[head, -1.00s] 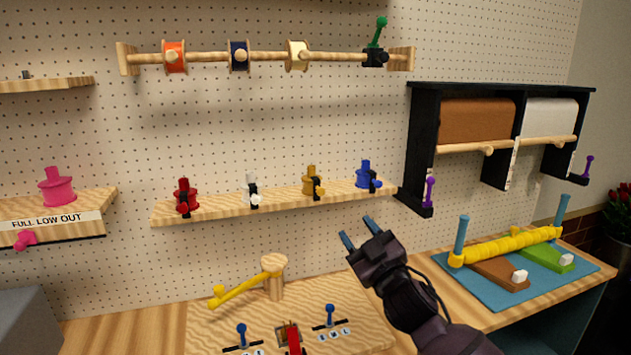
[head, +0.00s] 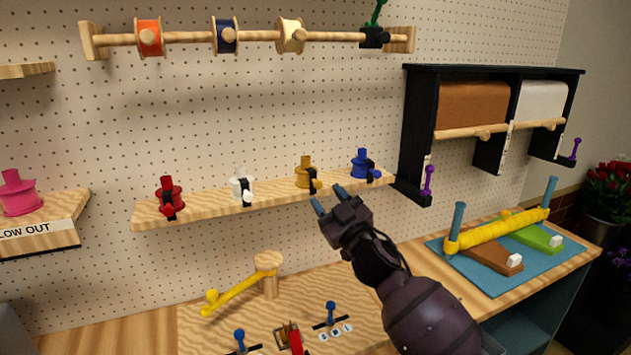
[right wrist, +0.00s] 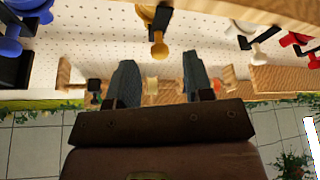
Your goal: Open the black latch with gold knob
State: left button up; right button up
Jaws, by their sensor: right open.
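The black latch with gold knob (head: 313,180) is on the front of the gold dispenser (head: 303,166), on the wall shelf between the white and blue ones. In the right wrist view the gold knob (right wrist: 158,46) hangs just beyond and between my fingertips. My right gripper (head: 328,198) is open and empty, just in front of and below the shelf near the gold dispenser. Its two fingers also show in the right wrist view (right wrist: 160,72), apart from the knob. My left gripper is not in view.
The blue dispenser (head: 361,160) with its latch is close on the right; the white (head: 240,183) and red (head: 168,195) ones are to the left. The wooden shelf (head: 218,206) runs beneath them. A board with a yellow lever (head: 230,294) is below. The pegboard between is clear.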

aim_at(320, 189)
jog(key=shift+x, duration=2.75)
jog(key=c, duration=0.7)
jog(key=shift+f, duration=0.1)
